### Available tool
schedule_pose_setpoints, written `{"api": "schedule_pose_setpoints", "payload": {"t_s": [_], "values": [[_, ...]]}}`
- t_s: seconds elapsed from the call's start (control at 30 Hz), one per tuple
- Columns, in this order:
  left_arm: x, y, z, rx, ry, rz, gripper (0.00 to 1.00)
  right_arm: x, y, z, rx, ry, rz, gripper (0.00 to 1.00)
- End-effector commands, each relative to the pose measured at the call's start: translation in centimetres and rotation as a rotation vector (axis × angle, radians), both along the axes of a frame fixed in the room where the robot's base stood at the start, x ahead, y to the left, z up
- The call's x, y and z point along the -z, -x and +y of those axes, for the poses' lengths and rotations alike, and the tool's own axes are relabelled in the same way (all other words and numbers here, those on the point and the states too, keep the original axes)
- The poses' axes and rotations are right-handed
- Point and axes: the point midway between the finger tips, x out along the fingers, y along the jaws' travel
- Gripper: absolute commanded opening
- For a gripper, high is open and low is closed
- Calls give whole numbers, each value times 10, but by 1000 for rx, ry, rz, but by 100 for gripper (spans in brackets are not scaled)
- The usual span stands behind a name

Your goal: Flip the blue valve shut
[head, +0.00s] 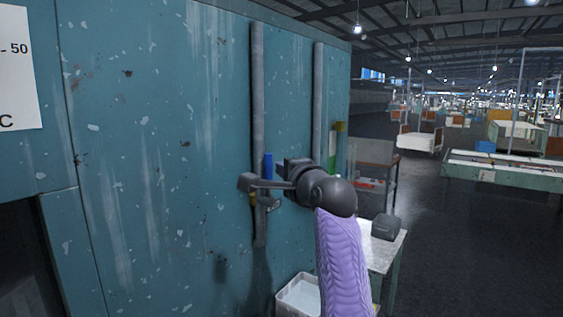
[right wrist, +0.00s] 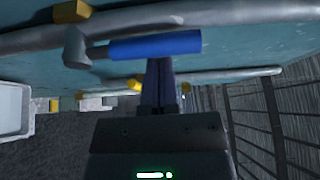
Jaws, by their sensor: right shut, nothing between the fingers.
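The blue valve handle (head: 268,166) stands upright in front of the left grey pipe (head: 258,95) on the teal wall. In the right wrist view the blue handle (right wrist: 155,45) lies crosswise, joined by a thin stem to a grey hub (right wrist: 76,47). My right gripper (head: 264,184) is at the handle, and its dark fingers cover the handle's lower part in the head view. Its fingers (right wrist: 160,64) are shut together and empty, with their tips at the handle's edge. I cannot tell whether they touch it. My left gripper is out of view.
A second grey pipe (head: 318,100) runs to the right. A white tray (head: 298,295) is below, and a small table (head: 385,248) carries a dark object (head: 386,227). A dark opening is at lower left. Open floor lies to the right.

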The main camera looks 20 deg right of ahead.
Motion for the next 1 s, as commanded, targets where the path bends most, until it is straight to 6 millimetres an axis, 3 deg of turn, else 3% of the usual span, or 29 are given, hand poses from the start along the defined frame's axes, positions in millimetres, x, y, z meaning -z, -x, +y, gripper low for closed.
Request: {"api": "schedule_pose_setpoints", "payload": {"t_s": [1.0], "values": [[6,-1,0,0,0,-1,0,0,7,10,1,79,-62,0]]}}
